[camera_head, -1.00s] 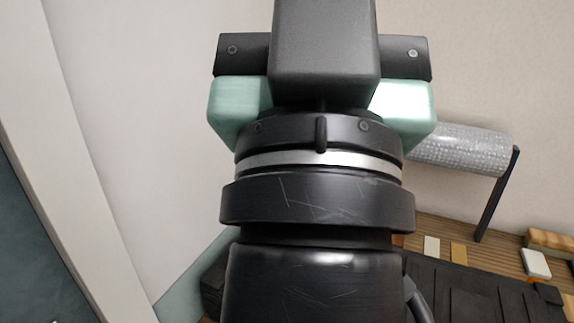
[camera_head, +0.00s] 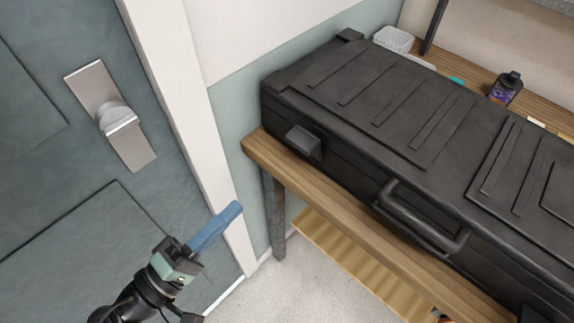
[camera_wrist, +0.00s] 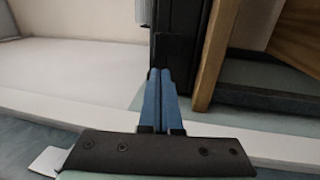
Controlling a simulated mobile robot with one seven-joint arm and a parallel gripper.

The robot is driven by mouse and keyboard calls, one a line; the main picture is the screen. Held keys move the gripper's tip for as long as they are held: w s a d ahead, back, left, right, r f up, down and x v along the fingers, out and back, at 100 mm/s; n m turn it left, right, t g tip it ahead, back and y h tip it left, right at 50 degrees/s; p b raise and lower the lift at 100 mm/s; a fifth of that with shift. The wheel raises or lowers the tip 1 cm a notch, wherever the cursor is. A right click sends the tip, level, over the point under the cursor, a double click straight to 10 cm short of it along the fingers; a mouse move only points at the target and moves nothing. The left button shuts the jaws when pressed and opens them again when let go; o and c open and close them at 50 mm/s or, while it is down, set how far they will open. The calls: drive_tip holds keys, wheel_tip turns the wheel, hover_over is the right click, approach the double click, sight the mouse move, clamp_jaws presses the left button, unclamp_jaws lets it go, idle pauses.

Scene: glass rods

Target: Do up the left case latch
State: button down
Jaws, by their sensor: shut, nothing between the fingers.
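The closed black case (camera_head: 395,85) lies on a wooden table, seen from above in the head view. Its left latch (camera_head: 303,141) is a dark block jutting out from the front face near the left corner. The carry handle (camera_head: 425,222) is to the right of it. My gripper (camera_head: 234,207) is at the lower left, in front of the table's left end, below and left of the latch and apart from it. Its blue fingers are together and empty.
The wooden table edge (camera_head: 350,222) runs below the case. A door with a metal handle (camera_head: 118,118) and a white frame stand at the left. A clear tub (camera_head: 393,39) and a small bottle (camera_head: 506,88) are behind the case. Floor is open in front.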

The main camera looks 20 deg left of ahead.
sight(298, 141)
drive_tip(key=p+x, duration=0.2)
drive_tip(key=x, duration=1.1)
drive_tip(key=shift+r+t, duration=0.15)
drive_tip(key=shift+t, duration=0.15)
drive_tip(key=shift+r, duration=0.1)
drive_tip(key=r+g+p, duration=0.1)
drive_tip(key=p, duration=0.2)
drive_tip(key=shift+w+y, duration=0.2)
drive_tip(key=shift+y, duration=0.1)
drive_tip(key=shift+w+d+r+p, duration=0.1)
drive_tip(key=shift+r+p, duration=0.05)
drive_tip(key=shift+p, duration=0.2)
drive_tip(key=shift+w, duration=0.25)
drive_tip(key=shift+s+b, duration=0.1)
drive_tip(key=shift+b, duration=0.25)
